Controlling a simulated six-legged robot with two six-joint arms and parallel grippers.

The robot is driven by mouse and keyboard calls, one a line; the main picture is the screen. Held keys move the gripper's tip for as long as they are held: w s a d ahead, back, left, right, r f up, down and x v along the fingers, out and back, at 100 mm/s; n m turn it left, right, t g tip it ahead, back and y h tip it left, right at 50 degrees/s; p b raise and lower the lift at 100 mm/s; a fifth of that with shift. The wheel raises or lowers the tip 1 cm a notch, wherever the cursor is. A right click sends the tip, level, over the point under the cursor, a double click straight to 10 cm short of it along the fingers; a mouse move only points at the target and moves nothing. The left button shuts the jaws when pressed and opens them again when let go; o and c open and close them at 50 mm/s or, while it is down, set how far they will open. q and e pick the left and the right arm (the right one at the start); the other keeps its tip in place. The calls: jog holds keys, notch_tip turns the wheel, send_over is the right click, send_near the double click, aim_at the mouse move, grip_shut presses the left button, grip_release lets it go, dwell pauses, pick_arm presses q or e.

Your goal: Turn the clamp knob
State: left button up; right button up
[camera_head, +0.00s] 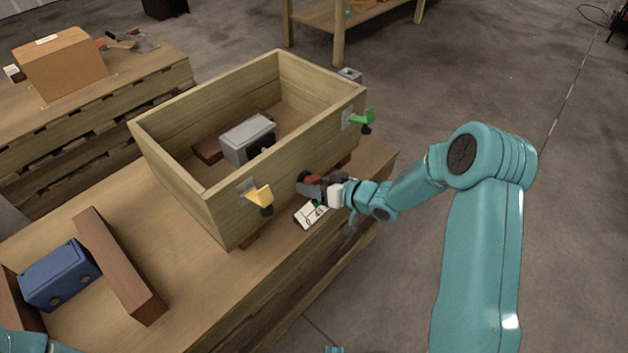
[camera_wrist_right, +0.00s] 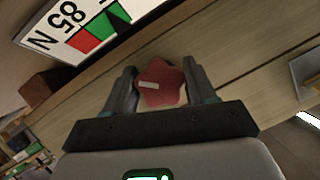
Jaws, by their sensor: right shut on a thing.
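The clamp knob (camera_wrist_right: 162,86) is a red, lobed knob with a pale mark on its face. In the head view the red knob (camera_head: 309,178) shows at the lower front side of the wooden box, partly hidden by my gripper. My right gripper (camera_head: 312,186) is shut on it, and in the right wrist view the two fingers (camera_wrist_right: 163,92) stand on either side of the knob. A card (camera_head: 311,214) with a scale lies beside the gripper; in the wrist view it reads "85 N" with red and green fields. Only a bit of my left arm shows at the lower left; its gripper is out of view.
The open wooden box (camera_head: 180,190) stands on a wooden bench (camera_head: 190,285) and holds a grey device (camera_head: 249,140). A yellow lever (camera_head: 259,195) and a green lever (camera_head: 362,117) stick out from its front side. A blue device (camera_head: 60,275) lies beside a brown block (camera_head: 120,265).

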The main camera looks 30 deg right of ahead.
dwell(0.3)
jog(key=o, duration=0.9)
jog(key=shift+o, duration=0.2)
jog(key=p+v, duration=0.3)
jog(key=v, duration=1.3)
jog(key=shift+s, duration=0.2)
jog(key=shift+d, duration=0.15)
